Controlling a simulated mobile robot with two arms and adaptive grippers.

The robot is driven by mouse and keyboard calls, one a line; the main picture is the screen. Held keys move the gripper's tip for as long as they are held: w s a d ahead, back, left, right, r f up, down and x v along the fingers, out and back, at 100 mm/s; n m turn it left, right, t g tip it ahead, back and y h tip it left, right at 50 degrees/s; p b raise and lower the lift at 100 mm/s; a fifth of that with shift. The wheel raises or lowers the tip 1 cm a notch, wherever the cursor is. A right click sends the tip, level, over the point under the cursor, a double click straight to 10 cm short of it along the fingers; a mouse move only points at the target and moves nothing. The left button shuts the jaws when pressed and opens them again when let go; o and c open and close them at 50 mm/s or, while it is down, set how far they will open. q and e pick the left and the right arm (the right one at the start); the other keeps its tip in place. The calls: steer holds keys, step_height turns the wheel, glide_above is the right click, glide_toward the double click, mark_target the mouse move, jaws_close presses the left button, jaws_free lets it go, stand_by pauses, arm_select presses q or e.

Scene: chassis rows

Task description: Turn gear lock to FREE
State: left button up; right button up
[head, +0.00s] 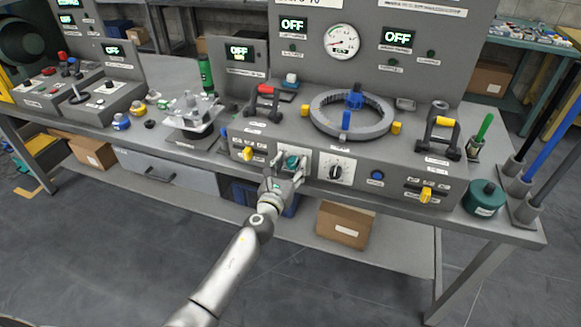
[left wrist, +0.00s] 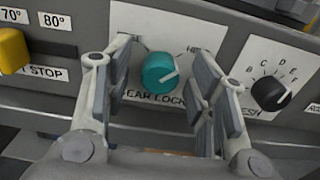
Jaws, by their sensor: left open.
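The gear lock knob (left wrist: 158,73) is a round teal knob with a white pointer line, on a white plate lettered "EAR LOCK", the rest hidden, in the left wrist view. Its pointer line slants toward the upper right, where a label is partly covered by a finger. The knob also shows small on the console front in the head view (head: 292,161). My left gripper (left wrist: 162,88) is open, with one finger on each side of the knob and visible gaps between. It shows in the head view too (head: 288,167). My right gripper is not in view.
A black selector knob (left wrist: 271,92) with letters around it sits just right of the gear lock. A yellow stop (left wrist: 12,50) is to the left. On the console top stand a grey ring (head: 325,122) and a red-handled part (head: 265,98). A teal round container (head: 484,198) stands at the right.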

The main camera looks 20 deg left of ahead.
arm_select(q)
steer(key=c, duration=1)
steer(key=n, duration=0.2)
steer(key=shift+n+b, duration=0.3)
steer(key=shift+n, duration=0.1)
steer(key=n+b, duration=0.1)
steer(key=n, duration=0.5)
steer(key=shift+a, duration=0.1)
steer(key=n, duration=0.4)
steer(key=shift+f+n+b, duration=0.1)
steer(key=shift+n+b, duration=0.3)
steer(key=shift+a+n, duration=0.1)
steer(key=shift+n, duration=2.1)
